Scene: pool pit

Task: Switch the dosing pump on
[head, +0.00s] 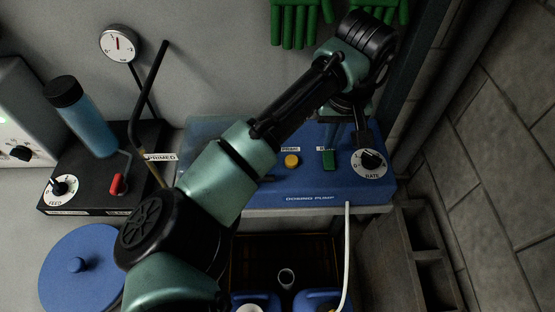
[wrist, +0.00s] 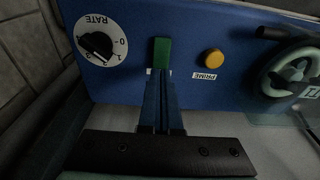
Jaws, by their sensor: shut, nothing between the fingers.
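The blue dosing pump (head: 250,190) stands on a ledge, with its name on its front edge. A green switch (head: 328,158) sits between a yellow PRIME button (head: 291,161) and the RATE dial (head: 369,163). My gripper (head: 362,132) is shut and empty, low over the pump near the dial. In the wrist view its fingertips (wrist: 160,82) are lined up with the green switch (wrist: 162,52), just short of it or touching; I cannot tell which. The switch's small label is mostly hidden by the fingers. The switch's on or off position is not clear.
A black feeder unit (head: 95,202) with a red lever (head: 119,184) and a blue bottle (head: 85,120) stands left. A white hose (head: 347,250) hangs at the pump's front. A block wall (head: 500,150) is close on the right. Green gloves (head: 300,22) hang behind.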

